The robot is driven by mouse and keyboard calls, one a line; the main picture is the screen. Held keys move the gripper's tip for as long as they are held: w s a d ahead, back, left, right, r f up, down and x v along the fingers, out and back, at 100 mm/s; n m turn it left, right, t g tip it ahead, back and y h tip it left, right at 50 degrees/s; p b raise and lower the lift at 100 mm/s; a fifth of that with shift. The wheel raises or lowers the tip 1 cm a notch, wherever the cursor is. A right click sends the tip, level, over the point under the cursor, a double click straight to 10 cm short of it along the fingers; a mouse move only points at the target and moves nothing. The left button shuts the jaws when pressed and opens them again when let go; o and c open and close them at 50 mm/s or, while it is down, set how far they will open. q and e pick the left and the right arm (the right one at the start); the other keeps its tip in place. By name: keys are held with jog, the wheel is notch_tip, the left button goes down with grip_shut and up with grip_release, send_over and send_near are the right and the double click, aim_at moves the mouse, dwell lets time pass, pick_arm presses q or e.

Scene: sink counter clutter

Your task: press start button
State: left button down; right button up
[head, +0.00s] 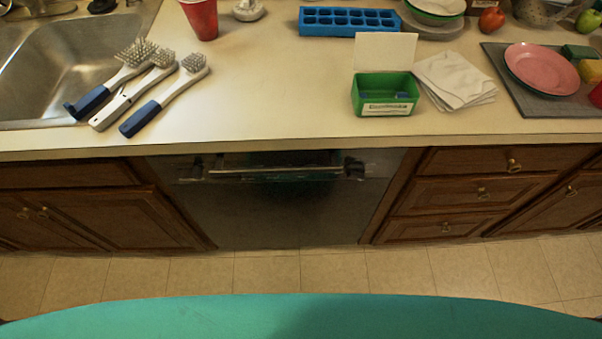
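A dark dishwasher (290,212) is set under the counter between wooden cabinets, and its door looks shut. A metal bar handle (265,169) runs across its top, with a dark control strip along the upper edge. A small dark knob-like part (354,169) sits at the right end of the strip. I cannot make out a start button for certain. Neither of my grippers shows in the head view.
The counter (270,100) holds several brushes (130,80) beside the sink (60,65), a red cup (201,18), a blue ice tray (348,22), a green box (384,94) and napkins (455,78). The tiled floor (265,270) before the dishwasher is clear.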

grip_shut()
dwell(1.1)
